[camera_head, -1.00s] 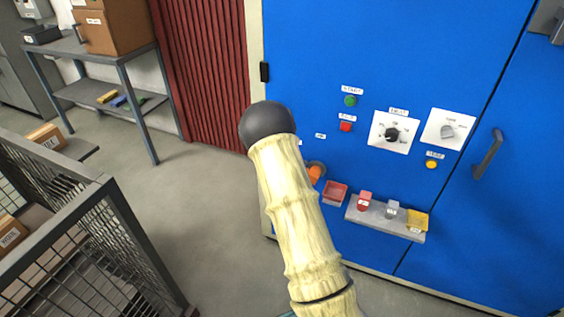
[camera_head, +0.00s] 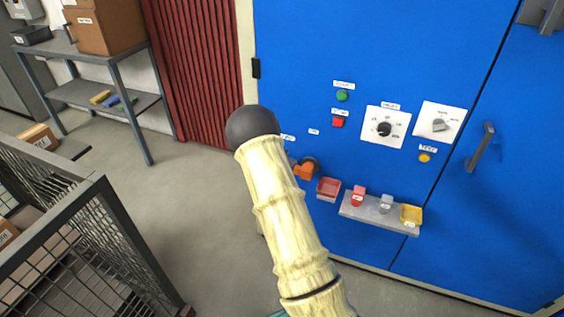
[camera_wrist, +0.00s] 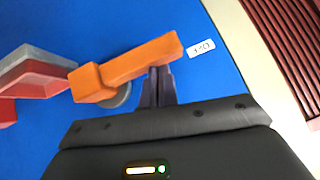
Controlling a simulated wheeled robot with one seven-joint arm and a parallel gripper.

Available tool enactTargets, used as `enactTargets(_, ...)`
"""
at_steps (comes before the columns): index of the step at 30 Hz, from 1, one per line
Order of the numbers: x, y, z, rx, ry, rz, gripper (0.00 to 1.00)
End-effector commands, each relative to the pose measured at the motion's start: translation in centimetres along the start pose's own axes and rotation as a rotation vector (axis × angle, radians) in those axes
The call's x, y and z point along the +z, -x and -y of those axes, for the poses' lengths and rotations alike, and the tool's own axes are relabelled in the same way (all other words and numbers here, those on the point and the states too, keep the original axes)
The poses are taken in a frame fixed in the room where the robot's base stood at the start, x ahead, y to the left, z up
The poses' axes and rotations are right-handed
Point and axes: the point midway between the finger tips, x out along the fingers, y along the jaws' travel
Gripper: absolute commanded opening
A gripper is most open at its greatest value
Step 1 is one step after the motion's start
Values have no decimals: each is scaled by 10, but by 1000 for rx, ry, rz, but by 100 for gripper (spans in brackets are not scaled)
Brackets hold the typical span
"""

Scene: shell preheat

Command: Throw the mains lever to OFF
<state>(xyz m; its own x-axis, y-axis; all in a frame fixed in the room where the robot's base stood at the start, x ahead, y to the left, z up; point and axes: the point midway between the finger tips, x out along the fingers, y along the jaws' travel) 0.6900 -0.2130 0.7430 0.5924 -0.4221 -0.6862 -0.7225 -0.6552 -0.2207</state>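The orange mains lever (camera_head: 304,171) sits on a round grey hub low on the blue cabinet front, and my arm partly hides it in the head view. In the wrist view the lever (camera_wrist: 140,64) slants across the picture, its block end at the lower left and its free end at the upper right. My gripper (camera_wrist: 157,72) has its two dark fingers close together, with the tips right at the lever's lower edge. The lever is not between the fingers. I cannot tell whether the tips touch it. In the head view my arm hides the gripper.
A small white label (camera_wrist: 201,48) is beside the lever's free end. A red tray (camera_head: 328,188) and a grey shelf (camera_head: 362,212) with small coloured items stick out right of the lever. A dark door handle (camera_head: 481,147) is farther right. A mesh cage (camera_head: 95,190) stands at left.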

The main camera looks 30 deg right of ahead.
Motion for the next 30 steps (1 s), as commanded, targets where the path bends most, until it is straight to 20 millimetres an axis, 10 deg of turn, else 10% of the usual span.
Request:
enactTargets(11, -11, 14, 5, 0, 1, 6, 0)
enactTargets(30, -28, 120, 24, -2, 1, -2, 0)
